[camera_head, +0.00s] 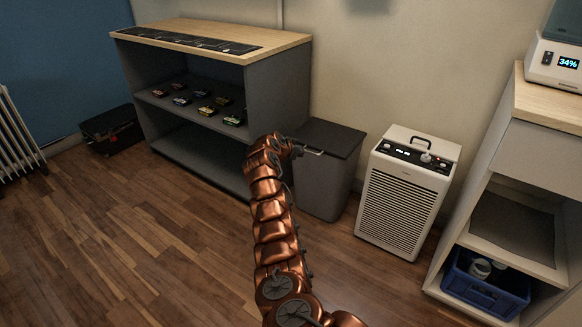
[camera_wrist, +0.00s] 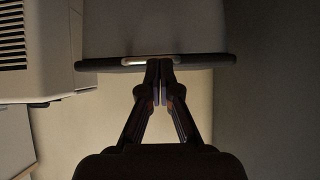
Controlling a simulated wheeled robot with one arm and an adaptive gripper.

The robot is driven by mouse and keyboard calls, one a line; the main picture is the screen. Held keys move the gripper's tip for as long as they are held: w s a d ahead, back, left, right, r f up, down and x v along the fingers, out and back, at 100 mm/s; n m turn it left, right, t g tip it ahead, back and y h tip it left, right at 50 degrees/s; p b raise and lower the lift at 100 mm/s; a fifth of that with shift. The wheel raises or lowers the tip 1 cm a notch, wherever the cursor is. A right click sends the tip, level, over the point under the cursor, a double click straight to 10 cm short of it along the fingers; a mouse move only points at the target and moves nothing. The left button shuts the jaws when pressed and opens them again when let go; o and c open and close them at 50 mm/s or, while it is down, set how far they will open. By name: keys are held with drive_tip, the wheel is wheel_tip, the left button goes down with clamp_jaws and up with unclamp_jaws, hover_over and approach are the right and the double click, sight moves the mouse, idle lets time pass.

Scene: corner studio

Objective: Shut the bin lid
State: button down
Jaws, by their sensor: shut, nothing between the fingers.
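The grey bin (camera_head: 322,185) stands between the shelf unit and the white appliance. Its dark lid (camera_head: 332,137) lies flat across the bin top, with no clear gap visible between them. A pale metal handle (camera_head: 313,151) is on the lid's near edge. My gripper (camera_head: 298,149) is at that edge, beside the handle, partly hidden by my arm. In the wrist view, the picture looks upside down: the bin body (camera_wrist: 150,28) is above the lid edge (camera_wrist: 205,62). My gripper (camera_wrist: 159,68) is shut and empty, its fingertips at the handle (camera_wrist: 137,60); contact is unclear.
The white appliance (camera_head: 405,195) stands close to the bin's right. The grey shelf unit (camera_head: 280,100) with several toy cars is on its left. A wood-topped cabinet (camera_head: 545,105) with a blue crate (camera_head: 480,297) is far right.

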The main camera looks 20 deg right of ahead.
drive_tip(key=shift+s+a+f, duration=0.45)
drive_tip(key=shift+s+a, duration=0.1)
drive_tip(key=shift+a, duration=0.15)
drive_tip(key=shift+s+a+f, duration=0.45)
drive_tip(key=shift+s+a, duration=0.1)
drive_tip(key=shift+a, duration=0.15)
drive_tip(key=shift+s+a+f, duration=0.45)
drive_tip(key=shift+s+a, duration=0.1)
drive_tip(key=shift+a, duration=0.15)
drive_tip(key=shift+p, duration=0.3)
